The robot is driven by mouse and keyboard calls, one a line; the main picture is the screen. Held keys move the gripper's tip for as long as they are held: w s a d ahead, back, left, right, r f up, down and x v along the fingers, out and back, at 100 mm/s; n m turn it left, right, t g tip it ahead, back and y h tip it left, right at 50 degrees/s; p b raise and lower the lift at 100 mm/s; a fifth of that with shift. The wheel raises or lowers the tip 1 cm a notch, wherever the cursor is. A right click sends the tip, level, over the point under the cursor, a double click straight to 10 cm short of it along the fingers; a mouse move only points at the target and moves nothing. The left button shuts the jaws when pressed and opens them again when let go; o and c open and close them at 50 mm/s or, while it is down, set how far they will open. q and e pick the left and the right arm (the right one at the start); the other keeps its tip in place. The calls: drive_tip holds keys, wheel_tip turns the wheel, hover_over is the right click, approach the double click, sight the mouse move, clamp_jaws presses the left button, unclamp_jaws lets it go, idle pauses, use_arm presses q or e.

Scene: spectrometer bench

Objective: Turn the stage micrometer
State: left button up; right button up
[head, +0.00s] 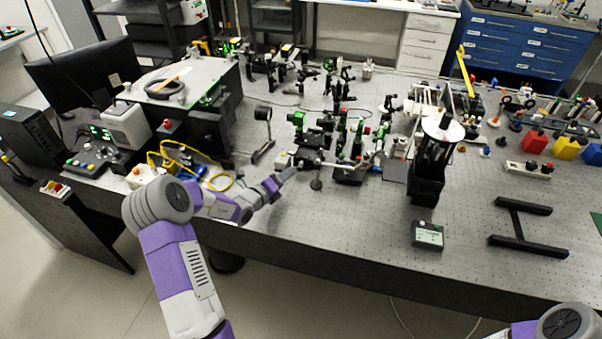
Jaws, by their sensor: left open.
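My left arm reaches in from the lower left over the front of the optical bench (330,220). Its gripper (286,176) is open and empty, low over the bench and left of a small dark stage (350,172). A thin silvery bar (338,165) sticks out from the stage toward the gripper; it may be the micrometer, but it is too small to be sure. The gripper appears apart from it. Only a piece of my right arm shows at the bottom right corner; its gripper is out of view.
A round lens mount on a post (263,130) stands behind the left gripper. Crowded optical mounts (335,125) fill the bench behind the stage. A tall dark instrument (432,160) stands to the right, with a small display box (427,235) in front. The front middle of the bench is clear.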

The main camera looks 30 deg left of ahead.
sight(298, 169)
use_arm(q)
drive_tip(key=shift+w+f+b, duration=0.3)
drive_tip(key=shift+w+f, duration=0.3)
drive_tip(key=shift+f, duration=0.25)
drive_tip(key=shift+b+x, duration=0.3)
drive_tip(key=shift+x, duration=3.2)
drive_tip(key=shift+d+r, duration=0.1)
clamp_jaws()
